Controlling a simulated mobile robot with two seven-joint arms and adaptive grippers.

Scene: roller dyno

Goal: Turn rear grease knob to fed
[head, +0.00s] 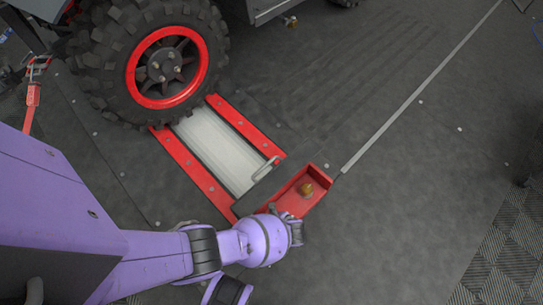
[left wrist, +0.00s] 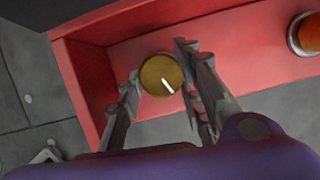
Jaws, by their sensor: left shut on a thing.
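A round brass knob (left wrist: 161,75) with a white pointer line sits in a red box in the left wrist view. The line points to the lower right of that picture. My left gripper (left wrist: 160,68) is shut on this knob, one finger on each side. In the head view my left gripper (head: 293,223) is at the lower end of the red box (head: 318,180). A small orange-brass piece (head: 307,189) shows inside the box; I cannot tell if it is the held knob. No readable label shows. My right gripper is out of view.
An orange round piece (left wrist: 308,34) is on the red panel right of the held knob. Beyond the box are a roller (head: 215,145) between red rails and a large black tyre (head: 110,70) with a red rim. The floor (head: 400,200) to the right is mostly clear.

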